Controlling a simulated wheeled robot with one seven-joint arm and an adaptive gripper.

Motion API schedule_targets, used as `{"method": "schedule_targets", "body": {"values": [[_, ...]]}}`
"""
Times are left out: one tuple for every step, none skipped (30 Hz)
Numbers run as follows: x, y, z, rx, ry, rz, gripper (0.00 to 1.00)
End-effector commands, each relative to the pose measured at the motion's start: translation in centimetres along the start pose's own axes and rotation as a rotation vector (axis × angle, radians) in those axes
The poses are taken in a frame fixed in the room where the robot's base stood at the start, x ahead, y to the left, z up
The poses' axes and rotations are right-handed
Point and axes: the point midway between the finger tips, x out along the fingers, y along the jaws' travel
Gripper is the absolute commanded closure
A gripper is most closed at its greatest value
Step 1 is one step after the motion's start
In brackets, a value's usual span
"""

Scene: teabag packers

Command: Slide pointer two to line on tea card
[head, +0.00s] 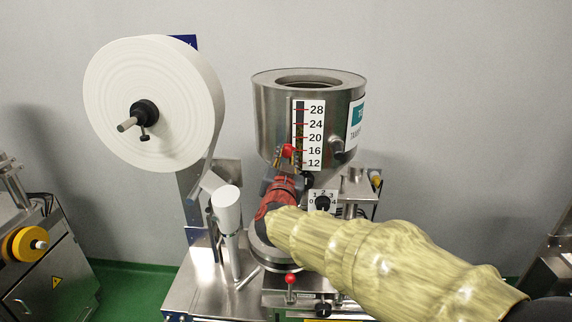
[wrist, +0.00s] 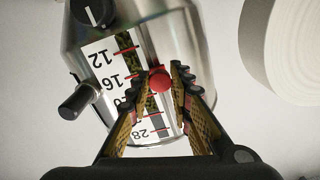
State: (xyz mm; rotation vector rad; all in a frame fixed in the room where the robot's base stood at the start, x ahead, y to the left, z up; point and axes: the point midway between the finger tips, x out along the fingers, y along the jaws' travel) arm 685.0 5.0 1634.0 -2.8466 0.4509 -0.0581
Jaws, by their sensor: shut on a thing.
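A steel hopper (head: 280,118) carries a white scale card (head: 317,132) numbered 12 to 28, with red lines and a dark slot. The pointer, a red ball knob (head: 288,151), stands at the slot side of the card, close to the height of the 16 mark. In the wrist view the red knob (wrist: 160,80) sits between the fingertips of my gripper (wrist: 155,82), beside the 16 line on the card (wrist: 103,55). My gripper (head: 284,164) is shut on the pointer. The fingers partly cover the card's higher numbers in the wrist view. No separate tea card is identifiable.
A large white paper roll (head: 165,95) stands left of the hopper. A black side knob (wrist: 82,101) sticks out beside the card. A small dial (head: 322,202) numbered 0 to 4 sits below the hopper. A red-topped lever (head: 290,279) stands lower down.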

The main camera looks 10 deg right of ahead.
Motion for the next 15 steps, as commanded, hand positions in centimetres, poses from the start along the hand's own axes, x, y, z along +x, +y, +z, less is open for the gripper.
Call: {"method": "schedule_targets", "body": {"values": [[0.0, -0.5, -1.9, 0.001, 0.005, -0.002, 1.00], [0.0, -0.7, -2.4, 0.001, 0.004, -0.001, 1.00], [0.0, -0.9, -3.2, 0.001, 0.004, -0.001, 1.00], [0.0, -1.0, -3.7, 0.002, 0.004, -0.001, 1.00], [0.0, -1.1, -4.3, 0.002, 0.004, -0.001, 1.00], [0.0, -1.3, -5.0, 0.002, 0.005, -0.001, 1.00], [0.0, -1.4, -5.4, 0.001, 0.005, -0.001, 1.00], [0.0, -1.6, -5.8, 0.001, 0.005, -0.001, 1.00], [0.0, -1.7, -6.3, 0.000, 0.005, -0.001, 1.00], [0.0, -1.8, -6.5, 0.001, 0.004, -0.001, 1.00], [0.0, -1.8, -6.8, 0.001, 0.004, -0.001, 1.00], [0.0, -1.9, -7.0, 0.001, 0.004, -0.001, 1.00], [0.0, -1.9, -7.1, 0.001, 0.003, -0.001, 1.00], [0.0, -1.9, -7.2, 0.001, 0.003, 0.000, 1.00], [0.0, -1.9, -7.2, 0.001, 0.003, 0.000, 1.00]]}}
